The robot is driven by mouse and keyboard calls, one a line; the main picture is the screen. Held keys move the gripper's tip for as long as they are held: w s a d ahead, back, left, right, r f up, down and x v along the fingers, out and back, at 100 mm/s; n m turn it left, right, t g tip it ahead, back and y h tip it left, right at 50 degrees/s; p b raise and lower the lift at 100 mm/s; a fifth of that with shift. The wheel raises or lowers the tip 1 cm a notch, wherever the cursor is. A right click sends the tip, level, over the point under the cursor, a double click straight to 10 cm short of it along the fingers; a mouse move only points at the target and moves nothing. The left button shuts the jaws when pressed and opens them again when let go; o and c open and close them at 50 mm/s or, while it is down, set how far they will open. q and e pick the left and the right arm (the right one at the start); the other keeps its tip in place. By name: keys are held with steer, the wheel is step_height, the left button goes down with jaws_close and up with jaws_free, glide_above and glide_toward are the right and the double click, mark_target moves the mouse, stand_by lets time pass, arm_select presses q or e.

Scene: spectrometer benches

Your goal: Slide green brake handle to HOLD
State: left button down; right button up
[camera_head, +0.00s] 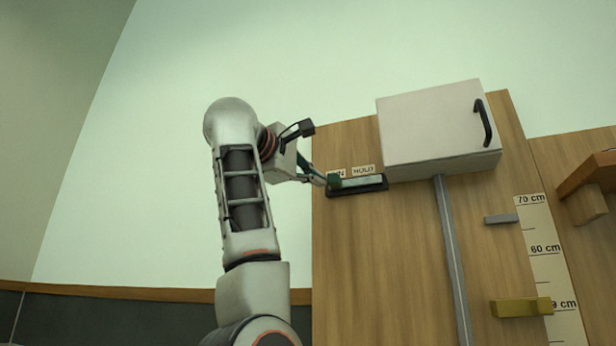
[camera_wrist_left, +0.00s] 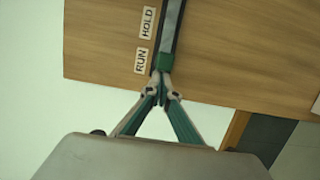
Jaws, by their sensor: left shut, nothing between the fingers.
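The green brake handle (camera_head: 334,181) sits at the left end of a dark slide track (camera_head: 372,185) on the wooden panel, by the RUN label, which is partly covered in the head view. The HOLD label (camera_head: 363,170) is to its right, above the track. In the left wrist view the green handle (camera_wrist_left: 163,62) is beside the RUN label (camera_wrist_left: 140,61), with the HOLD label (camera_wrist_left: 147,23) farther along the track. My left gripper (camera_head: 322,181) is shut and empty, its fingertips (camera_wrist_left: 162,80) right at the handle's outer side; I cannot tell whether they touch it. My right gripper is out of view.
A white box (camera_head: 430,130) with a black handle (camera_head: 483,122) is mounted above and right of the track. A grey vertical rail (camera_head: 452,255) runs below it. A scale (camera_head: 548,260) with a brass block (camera_head: 520,307) is farther right. Panel below the track is clear.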

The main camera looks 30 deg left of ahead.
mark_target(356, 182)
arm_select(q)
steer(key=d, duration=0.2)
steer(key=w+d, duration=0.1)
steer(key=d, duration=0.1)
steer(key=d+b, duration=0.1)
steer(key=d, duration=0.1)
steer(key=shift+w+d, duration=0.25)
steer(key=shift+d, duration=0.15)
steer(key=shift+a, duration=0.3)
steer(key=shift+d, duration=0.15)
